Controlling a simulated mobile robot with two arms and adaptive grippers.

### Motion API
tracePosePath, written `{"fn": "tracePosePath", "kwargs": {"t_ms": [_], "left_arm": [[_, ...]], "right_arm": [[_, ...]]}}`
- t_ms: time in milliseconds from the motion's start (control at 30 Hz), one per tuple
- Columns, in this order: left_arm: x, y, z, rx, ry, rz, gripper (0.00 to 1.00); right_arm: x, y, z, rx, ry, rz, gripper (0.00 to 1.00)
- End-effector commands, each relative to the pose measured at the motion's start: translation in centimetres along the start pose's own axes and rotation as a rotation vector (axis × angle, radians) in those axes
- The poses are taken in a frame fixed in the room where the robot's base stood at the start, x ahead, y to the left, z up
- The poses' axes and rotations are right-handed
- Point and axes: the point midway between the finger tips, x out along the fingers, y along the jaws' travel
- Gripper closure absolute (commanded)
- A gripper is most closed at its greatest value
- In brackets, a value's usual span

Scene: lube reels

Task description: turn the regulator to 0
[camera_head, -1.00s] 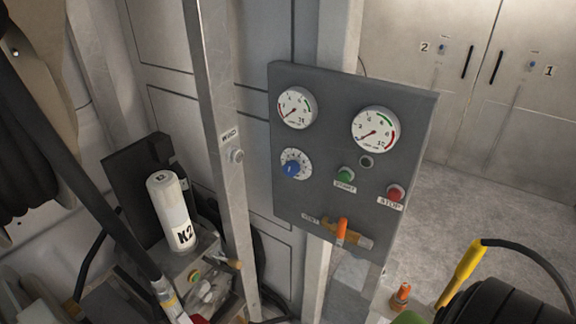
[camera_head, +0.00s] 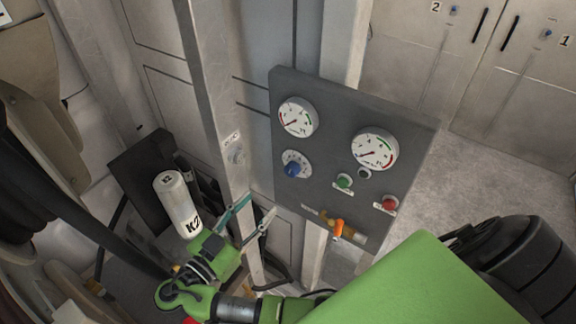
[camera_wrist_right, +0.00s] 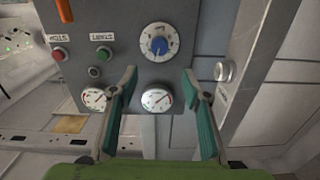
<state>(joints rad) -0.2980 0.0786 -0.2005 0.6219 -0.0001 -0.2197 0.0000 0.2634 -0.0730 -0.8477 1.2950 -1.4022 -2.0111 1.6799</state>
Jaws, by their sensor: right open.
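The regulator is a blue knob (camera_head: 292,169) on a white numbered dial, at the lower left of the grey control panel (camera_head: 330,190). In the right wrist view the knob (camera_wrist_right: 159,45) is at the top centre, upside down, beyond my fingers; its exact setting is too small to read. My right gripper (camera_head: 254,217) is open and empty, below and left of the knob in the head view and apart from it. In the right wrist view its two teal-padded fingers (camera_wrist_right: 162,100) stand wide apart. My left gripper is not in view.
Two gauges (camera_head: 297,117) (camera_head: 375,148) sit above the knob. Green (camera_head: 344,181) and red (camera_head: 390,203) buttons and an orange valve lever (camera_head: 340,229) are on the panel. A metal post (camera_head: 222,110) stands left of it. A white K2 cylinder (camera_head: 178,202) is near my right gripper.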

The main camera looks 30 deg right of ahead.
Motion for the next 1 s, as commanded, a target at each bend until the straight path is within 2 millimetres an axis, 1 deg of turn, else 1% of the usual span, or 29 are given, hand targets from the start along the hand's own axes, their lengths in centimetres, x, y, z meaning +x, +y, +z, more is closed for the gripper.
{"fn": "tracePosePath", "kwargs": {"t_ms": [167,300,500,600,800,1000], "left_arm": [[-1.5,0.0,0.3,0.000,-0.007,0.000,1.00],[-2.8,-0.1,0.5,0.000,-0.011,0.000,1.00],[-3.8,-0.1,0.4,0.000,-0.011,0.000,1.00],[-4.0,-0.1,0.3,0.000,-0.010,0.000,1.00],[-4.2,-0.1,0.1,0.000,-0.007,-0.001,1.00],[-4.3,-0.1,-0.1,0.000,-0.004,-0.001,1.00]], "right_arm": [[2.8,0.0,-0.5,-0.003,0.007,0.002,0.57],[5.9,0.0,-0.5,-0.006,0.008,0.002,0.57],[10.0,-0.1,-0.3,-0.006,0.006,-0.001,0.57],[11.6,0.0,-0.1,-0.007,0.004,0.000,0.57],[13.2,0.0,0.1,-0.006,0.000,0.000,0.57],[13.5,0.1,0.2,-0.008,-0.002,0.001,0.57]]}}
